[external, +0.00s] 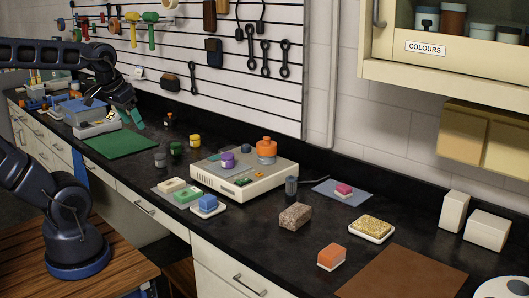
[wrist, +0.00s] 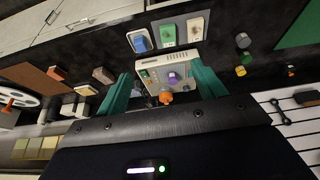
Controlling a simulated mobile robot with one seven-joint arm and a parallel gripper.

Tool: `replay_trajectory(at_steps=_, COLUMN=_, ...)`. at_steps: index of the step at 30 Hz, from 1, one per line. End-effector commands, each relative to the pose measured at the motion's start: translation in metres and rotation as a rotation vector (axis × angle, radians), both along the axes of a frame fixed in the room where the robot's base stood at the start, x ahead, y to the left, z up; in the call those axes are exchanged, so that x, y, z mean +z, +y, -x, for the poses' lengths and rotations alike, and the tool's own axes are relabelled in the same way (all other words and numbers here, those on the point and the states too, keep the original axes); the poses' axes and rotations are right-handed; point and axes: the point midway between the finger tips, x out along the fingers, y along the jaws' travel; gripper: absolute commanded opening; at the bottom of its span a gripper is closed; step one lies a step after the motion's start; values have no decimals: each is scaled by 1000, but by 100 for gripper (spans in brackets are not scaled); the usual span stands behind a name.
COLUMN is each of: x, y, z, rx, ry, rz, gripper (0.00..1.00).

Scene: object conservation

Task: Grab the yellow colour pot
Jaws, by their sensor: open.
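The yellow colour pot (external: 195,140) is a small upright pot on the black counter, just left of the cream machine. It also shows in the wrist view (wrist: 240,71), right of both fingers. My gripper (external: 131,118) is in the air above the counter near the green mat, to the left of the pot in the external view. Its teal fingers (wrist: 162,70) are spread apart with nothing held between them. The pot is outside the gap between the fingers.
A green pot (external: 176,148) and a grey pot (external: 160,159) stand close by. The cream machine (external: 268,180) carries a purple pot (external: 227,160) and an orange pot (external: 266,147). A green mat (external: 120,144) lies clear on the left. The tool wall (external: 262,95) rises behind.

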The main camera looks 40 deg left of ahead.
Motion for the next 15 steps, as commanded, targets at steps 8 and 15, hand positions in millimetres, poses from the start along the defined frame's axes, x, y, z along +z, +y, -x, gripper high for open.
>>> replay_trajectory(at_steps=8, x=29, y=17, z=-59, rx=153, ry=43, rz=48, gripper=69)
replay_trajectory(at_steps=15, x=48, y=40, z=-125, rx=321, ry=84, rz=96, gripper=69)
